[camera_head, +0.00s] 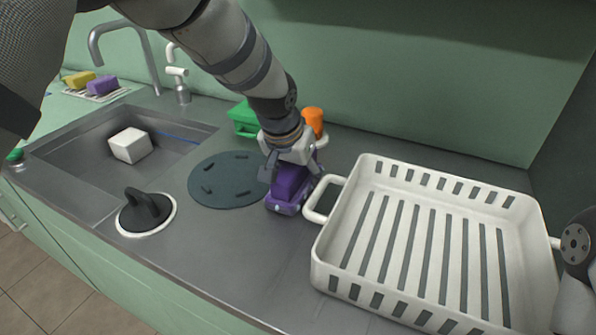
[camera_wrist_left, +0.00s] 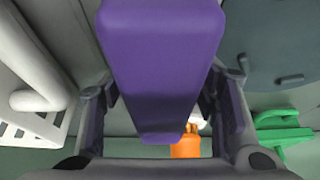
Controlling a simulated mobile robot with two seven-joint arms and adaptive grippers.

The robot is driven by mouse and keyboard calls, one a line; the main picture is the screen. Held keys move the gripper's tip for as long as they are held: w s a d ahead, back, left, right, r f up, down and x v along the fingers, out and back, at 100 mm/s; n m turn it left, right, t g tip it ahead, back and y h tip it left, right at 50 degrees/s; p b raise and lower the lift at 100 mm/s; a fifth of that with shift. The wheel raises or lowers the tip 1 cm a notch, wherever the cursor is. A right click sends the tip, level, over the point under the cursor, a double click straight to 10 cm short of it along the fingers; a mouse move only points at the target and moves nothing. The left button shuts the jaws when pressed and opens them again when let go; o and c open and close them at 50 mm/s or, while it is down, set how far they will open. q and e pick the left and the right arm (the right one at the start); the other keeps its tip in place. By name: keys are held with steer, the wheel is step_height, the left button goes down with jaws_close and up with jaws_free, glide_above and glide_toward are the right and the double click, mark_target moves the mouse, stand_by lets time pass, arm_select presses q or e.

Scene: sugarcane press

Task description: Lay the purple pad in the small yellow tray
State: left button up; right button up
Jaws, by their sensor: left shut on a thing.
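My left gripper (camera_head: 288,180) is shut on a purple block (camera_head: 290,187), low over the counter between the dark round mat and the white basket. In the left wrist view the purple block (camera_wrist_left: 160,60) fills the space between the two fingers. I cannot tell whether its underside touches the counter. Another purple pad (camera_head: 103,85) lies beside a yellow pad (camera_head: 80,78) on a small rack at the far left. I see no small yellow tray in either view. My right gripper is out of view; only part of my right arm shows at the right edge.
A white slotted basket (camera_head: 333,238) stands right of the gripper, its handle close by. An orange object (camera_head: 312,118) and a green box (camera_head: 243,118) stand behind. Left are the round mat (camera_head: 228,180), a black-handled plug (camera_head: 146,212) and the sink with a white block (camera_head: 130,145).

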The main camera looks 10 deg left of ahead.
arm_select(q)
steer(key=o, duration=0.8)
steer(key=shift+c, duration=0.2)
